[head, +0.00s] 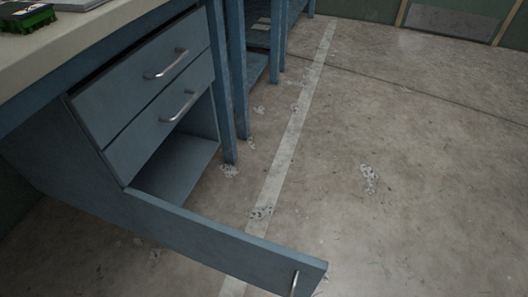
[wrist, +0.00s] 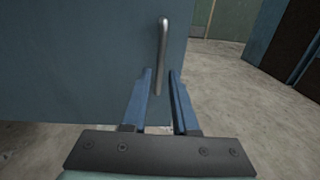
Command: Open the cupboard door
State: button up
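The cupboard door (head: 220,238) is a blue panel under two drawers. In the head view it stands wide open, swung out from the cabinet (head: 70,175), so the empty-looking inside (head: 178,168) shows. Its metal bar handle (head: 294,283) is near the door's free end. In the wrist view the door (wrist: 75,60) fills the left, with the upright handle (wrist: 162,50) near its right edge. My gripper (wrist: 161,72) is open, its two blue fingers apart. The handle appears in line with the gap between them; I cannot tell whether they touch it. The gripper is not in the head view.
Two closed drawers (head: 150,95) with bar handles sit above the opening. A worktop (head: 75,40) holds a green item (head: 27,18). Blue bench legs (head: 236,90) stand beside the cabinet. The concrete floor (head: 420,170) to the right is clear, with a pale painted line.

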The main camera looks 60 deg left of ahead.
jog(key=p+v, duration=0.1)
jog(key=v, duration=0.5)
dwell(0.5)
